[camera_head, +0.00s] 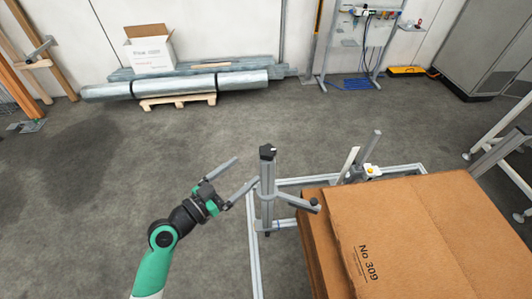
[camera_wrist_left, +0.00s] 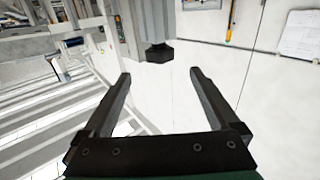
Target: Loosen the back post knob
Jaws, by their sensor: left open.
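A grey post (camera_head: 267,188) stands at the left side of the aluminium frame, with a black knob (camera_head: 267,151) on its top. My left gripper (camera_head: 247,169) is open and empty, its two fingers pointing toward the post from the left. In the left wrist view, the black knob (camera_wrist_left: 160,52) is beyond the fingertips, roughly between the lines of the two fingers and apart from both. A second dark knob (camera_head: 315,206) shows at the end of a bar coming off the post. I cannot tell which knob the task means. My right gripper is not in view.
Large brown cartons (camera_head: 430,230) marked No 309 fill the lower right, close to the post. The aluminium frame (camera_head: 253,250) runs around them. A bracket with a yellow part (camera_head: 372,171) sits on the frame farther back. The floor left of the post is clear.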

